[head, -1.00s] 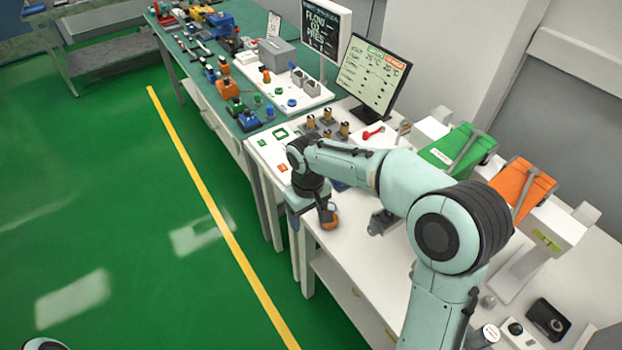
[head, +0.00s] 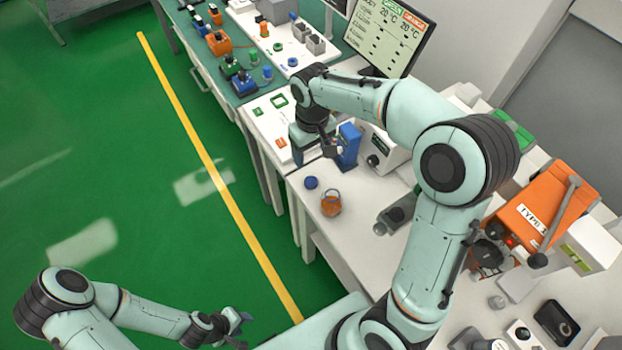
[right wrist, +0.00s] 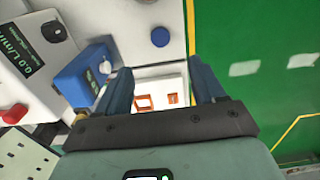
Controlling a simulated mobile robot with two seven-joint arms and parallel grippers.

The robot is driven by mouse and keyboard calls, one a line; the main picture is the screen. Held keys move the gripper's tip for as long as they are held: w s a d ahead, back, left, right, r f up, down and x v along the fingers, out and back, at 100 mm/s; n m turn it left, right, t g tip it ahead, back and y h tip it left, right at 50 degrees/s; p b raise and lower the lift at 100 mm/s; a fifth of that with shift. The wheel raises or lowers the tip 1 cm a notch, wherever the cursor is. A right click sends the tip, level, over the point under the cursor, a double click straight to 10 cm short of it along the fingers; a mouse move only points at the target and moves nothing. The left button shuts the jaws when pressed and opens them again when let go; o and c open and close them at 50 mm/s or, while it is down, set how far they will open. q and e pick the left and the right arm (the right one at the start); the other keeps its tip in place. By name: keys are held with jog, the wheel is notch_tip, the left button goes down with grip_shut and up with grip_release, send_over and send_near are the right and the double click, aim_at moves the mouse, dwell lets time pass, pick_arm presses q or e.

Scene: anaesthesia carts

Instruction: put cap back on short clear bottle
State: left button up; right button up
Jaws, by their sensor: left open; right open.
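A small rounded vessel (head: 331,203) with orange-brown colour stands on the white table; it looks like the short bottle, but I cannot tell how clear its wall is. A round blue cap (head: 311,182) lies on the table just behind and left of it. A round blue disc (right wrist: 160,37), apparently this cap, shows in the right wrist view. My right gripper (head: 328,146) is open and empty beyond the cap, beside a blue box (head: 348,146); its spread fingers (right wrist: 160,88) show in the wrist view. My left gripper (head: 238,328) is open and empty, low over the floor side.
A grey fitting (head: 396,213) lies right of the vessel. A white device (head: 383,148) stands behind it, and an orange unit (head: 540,212) to the right. A monitor (head: 385,35) stands at the back. The table's left edge runs close to the cap and vessel.

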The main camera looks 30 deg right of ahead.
send_over(312, 182)
notch_tip(312, 182, down, 8)
jog(key=shift+f+b, duration=0.1)
jog(key=shift+b, duration=0.2)
notch_tip(312, 182, down, 5)
jog(key=shift+w+f, duration=0.1)
jog(key=shift+f, duration=0.05)
dwell(0.4)
jog(key=c, duration=1.1)
